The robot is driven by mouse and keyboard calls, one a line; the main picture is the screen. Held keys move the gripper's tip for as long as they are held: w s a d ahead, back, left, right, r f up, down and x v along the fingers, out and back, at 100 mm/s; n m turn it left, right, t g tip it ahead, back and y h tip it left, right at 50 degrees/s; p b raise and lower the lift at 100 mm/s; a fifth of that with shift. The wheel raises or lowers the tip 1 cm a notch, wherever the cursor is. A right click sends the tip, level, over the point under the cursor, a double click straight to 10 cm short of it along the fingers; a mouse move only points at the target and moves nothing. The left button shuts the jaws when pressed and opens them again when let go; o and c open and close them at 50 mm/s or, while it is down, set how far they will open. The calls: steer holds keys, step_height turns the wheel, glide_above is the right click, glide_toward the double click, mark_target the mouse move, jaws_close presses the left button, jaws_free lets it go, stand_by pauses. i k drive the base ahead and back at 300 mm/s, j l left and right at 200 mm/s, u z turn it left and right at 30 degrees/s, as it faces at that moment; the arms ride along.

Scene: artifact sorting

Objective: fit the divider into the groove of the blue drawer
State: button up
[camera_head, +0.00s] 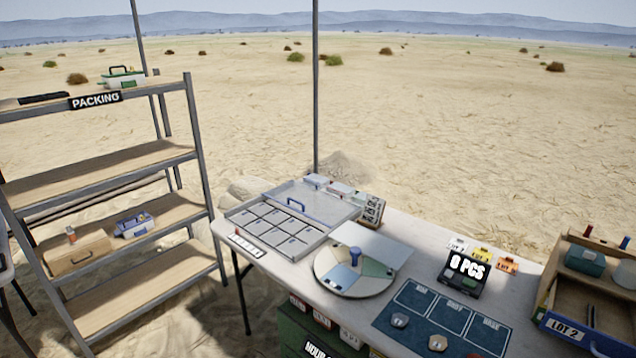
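The blue drawer (590,341) is at the lower right, with a blue front and a "LOT 2" label. It sits at a wooden cabinet (549,270) on the table and is cut off by the picture's bottom and right edges. A thin dark upright strip shows inside it; I cannot tell whether this is the groove or the divider. No divider can be made out for sure elsewhere. My gripper is not in view.
The table (410,262) holds a compartment tray (275,229), a round turntable (340,278), a black "8 PCS" sign (465,270), and a dark blue mat (452,318) with several small pieces. A packing shelf (100,172) stands at left. Containers sit on the cabinet.

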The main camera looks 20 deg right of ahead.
mark_target(599, 321)
steer(key=z, duration=2.4)
